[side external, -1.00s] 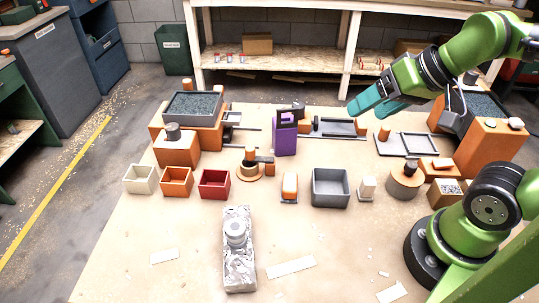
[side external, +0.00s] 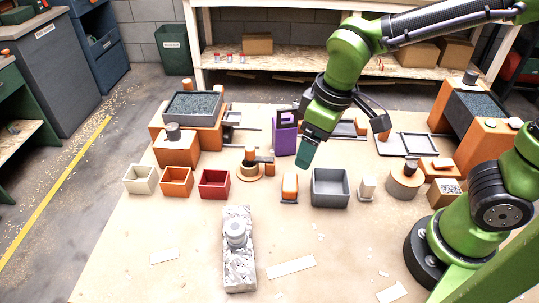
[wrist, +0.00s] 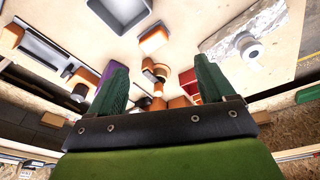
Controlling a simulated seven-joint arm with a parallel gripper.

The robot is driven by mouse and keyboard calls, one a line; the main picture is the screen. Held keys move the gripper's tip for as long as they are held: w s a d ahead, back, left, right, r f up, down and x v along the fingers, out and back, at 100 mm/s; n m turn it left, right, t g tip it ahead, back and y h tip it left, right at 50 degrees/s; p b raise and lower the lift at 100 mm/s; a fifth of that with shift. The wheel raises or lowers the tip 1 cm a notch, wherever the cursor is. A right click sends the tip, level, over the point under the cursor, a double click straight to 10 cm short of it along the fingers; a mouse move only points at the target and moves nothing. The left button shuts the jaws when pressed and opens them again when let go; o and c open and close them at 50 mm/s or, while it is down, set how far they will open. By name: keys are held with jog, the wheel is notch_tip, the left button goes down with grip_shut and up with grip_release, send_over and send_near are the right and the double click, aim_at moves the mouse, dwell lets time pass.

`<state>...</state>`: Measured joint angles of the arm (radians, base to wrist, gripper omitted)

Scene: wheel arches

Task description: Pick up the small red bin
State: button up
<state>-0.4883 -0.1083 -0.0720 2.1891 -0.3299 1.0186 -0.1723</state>
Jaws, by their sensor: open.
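The small red bin (side external: 214,184) stands on the table at the right end of a row of three small bins, open side up and empty. In the wrist view, a red bin (wrist: 188,84) shows partly behind the right finger. My gripper (side external: 308,152) is in the air above the table, up and to the right of the red bin, near the purple holder (side external: 285,138). In the wrist view my gripper (wrist: 160,85) has its two green fingers apart with nothing between them touching.
An orange bin (side external: 176,182) and a cream bin (side external: 141,180) stand left of the red bin. A turned orange-and-black piece (side external: 249,165) stands to its right, then a grey bin (side external: 331,188). A grey patterned block (side external: 239,270) lies in front.

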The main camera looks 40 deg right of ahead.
jog(key=w+a+f+n+h, duration=0.4)
jog(key=w+a+f+n, duration=0.15)
jog(key=n, duration=0.25)
jog(key=n+t+h, duration=0.5)
jog(key=n+t, duration=0.1)
jog(key=n, duration=0.6)
send_near(217, 174)
notch_tip(217, 174, up, 2)
jog(key=d, duration=0.1)
notch_tip(217, 174, up, 3)
jog(key=n+t+h, duration=0.1)
jog(key=n, duration=0.2)
jog(key=f, duration=0.2)
jog(key=w+f, duration=0.1)
jog(key=f, duration=0.4)
jog(key=shift+w+d+f, duration=0.25)
jog(key=shift+d+f, duration=0.05)
jog(key=shift+f, duration=0.05)
jog(key=x, duration=0.6)
jog(key=shift+w+d, duration=0.2)
jog(key=shift+w, duration=0.05)
jog(key=shift+c, duration=0.3)
jog(key=c, duration=0.6)
